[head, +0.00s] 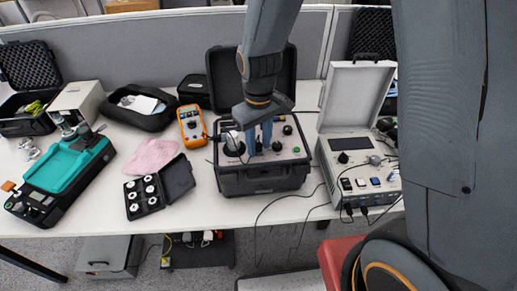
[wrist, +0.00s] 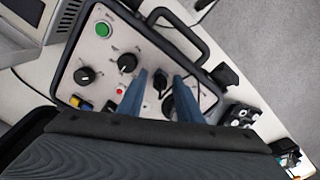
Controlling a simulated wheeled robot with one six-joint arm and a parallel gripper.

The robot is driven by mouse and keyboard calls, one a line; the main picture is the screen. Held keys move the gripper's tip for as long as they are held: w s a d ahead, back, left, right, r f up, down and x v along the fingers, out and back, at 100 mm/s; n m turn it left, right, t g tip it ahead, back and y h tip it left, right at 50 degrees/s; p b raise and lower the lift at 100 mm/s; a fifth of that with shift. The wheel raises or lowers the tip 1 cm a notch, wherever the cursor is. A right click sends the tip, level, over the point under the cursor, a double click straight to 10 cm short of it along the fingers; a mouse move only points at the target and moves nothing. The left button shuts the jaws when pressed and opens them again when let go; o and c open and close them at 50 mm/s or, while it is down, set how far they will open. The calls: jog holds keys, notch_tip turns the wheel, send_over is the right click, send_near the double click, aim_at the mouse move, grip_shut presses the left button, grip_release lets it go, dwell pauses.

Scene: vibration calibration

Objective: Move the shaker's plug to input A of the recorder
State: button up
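The shaker unit is an open black case (head: 262,183) with a light control panel, in the middle of the table. My gripper (head: 259,139) points down over its panel, fingers apart. In the wrist view the two blue fingers (wrist: 160,98) stand either side of a small black plug-like part (wrist: 161,80); I see no clear contact. A dark round part lies partly hidden behind the right finger. What I take for the recorder is the beige lidded instrument (head: 335,166) to the right, with a screen, buttons and black leads at its front. I cannot read its input labels.
The panel carries a green button (wrist: 103,29) and black knobs (wrist: 127,63) near the fingers. An orange multimeter (head: 192,126) and a foam case of weights (head: 147,194) stand to the left. Loose black cables hang over the table's front edge.

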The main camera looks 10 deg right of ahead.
jog(key=shift+c, duration=0.4)
grip_shut()
jog(key=shift+n+p, duration=0.4)
jog(key=shift+n, duration=1.4)
jog(key=shift+n, duration=0.3)
jog(key=n, duration=0.3)
jog(key=shift+n+p, duration=0.3)
jog(key=shift+p, duration=0.1)
jog(key=n, duration=0.4)
jog(key=shift+p, duration=0.3)
